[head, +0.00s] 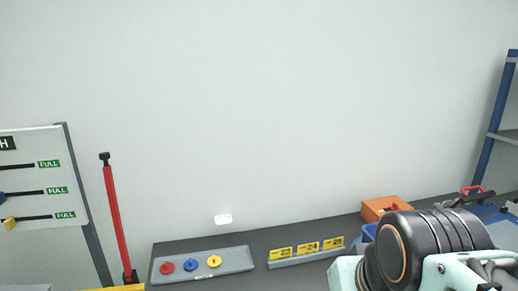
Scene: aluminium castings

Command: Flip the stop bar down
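A long red bar (113,222), which looks like the stop bar, stands nearly upright at the left in the head view. Its top leans slightly to the left and carries a black end piece (104,158). Its foot is at a dark bracket (130,277) by a yellow edge at the bottom of the picture. Part of my own arm shows at the lower right, far from the bar. My gripper's fingers are not in the picture.
A dark bench (300,238) runs along the wall. On it are a grey tray (236,262) with red, blue and yellow knobs, yellow number cards (308,248) and an orange box (378,209). A slider board (40,180) stands left of the bar.

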